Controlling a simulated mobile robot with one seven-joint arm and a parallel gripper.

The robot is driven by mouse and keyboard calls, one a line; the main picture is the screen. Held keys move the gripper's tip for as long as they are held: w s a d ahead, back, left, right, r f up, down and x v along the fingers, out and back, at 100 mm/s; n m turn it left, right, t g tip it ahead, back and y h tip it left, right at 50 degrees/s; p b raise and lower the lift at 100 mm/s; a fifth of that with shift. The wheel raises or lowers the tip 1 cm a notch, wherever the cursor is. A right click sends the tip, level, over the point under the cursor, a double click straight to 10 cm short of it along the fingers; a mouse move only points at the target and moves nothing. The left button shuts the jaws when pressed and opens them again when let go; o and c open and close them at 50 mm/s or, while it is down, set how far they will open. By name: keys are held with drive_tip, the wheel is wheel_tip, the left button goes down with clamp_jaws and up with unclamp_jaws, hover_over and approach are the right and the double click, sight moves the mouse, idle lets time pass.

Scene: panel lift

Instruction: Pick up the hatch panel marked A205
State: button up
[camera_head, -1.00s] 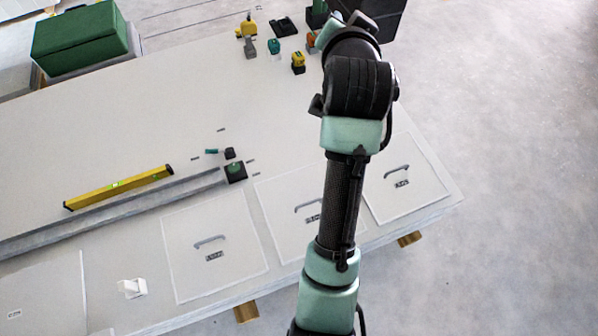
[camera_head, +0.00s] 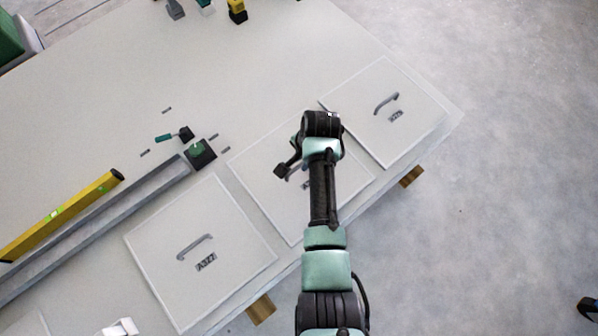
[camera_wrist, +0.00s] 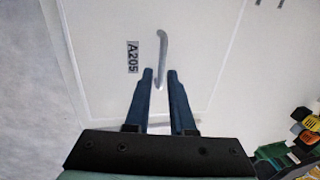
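The hatch panel marked A205 (camera_wrist: 110,85) is a flat pale panel filling much of the wrist view. Its curved grey handle (camera_wrist: 162,50) is beside the black A205 label (camera_wrist: 132,57). My gripper (camera_wrist: 160,73) is open, its two dark blue fingers apart. The handle's lower end appears between the fingertips; I cannot tell how far above it they are. In the head view my wrist is over the middle panel (camera_head: 262,180), which seems to be this one.
Panel A377 (camera_head: 225,285) lies to the left and another handled panel (camera_head: 420,125) to the right; its label is unclear. A yellow level (camera_head: 60,215), a metal channel (camera_head: 110,225) and a black-green block (camera_head: 200,153) lie on the table (camera_head: 270,60) at left.

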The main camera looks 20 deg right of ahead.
sight(300, 165)
drive_tip(key=f+b, duration=0.1)
drive_tip(key=f, duration=0.1)
drive_tip(key=w+f+b, duration=0.1)
drive_tip(key=f+b, duration=0.2)
drive_tip(key=f, duration=0.2)
drive_tip(key=shift+w+a, duration=0.1)
drive_tip(key=shift+w, duration=0.3)
clamp_jaws()
idle(1.0)
drive_tip(key=shift+w+r, duration=0.15)
drive_tip(key=shift+r, duration=0.05)
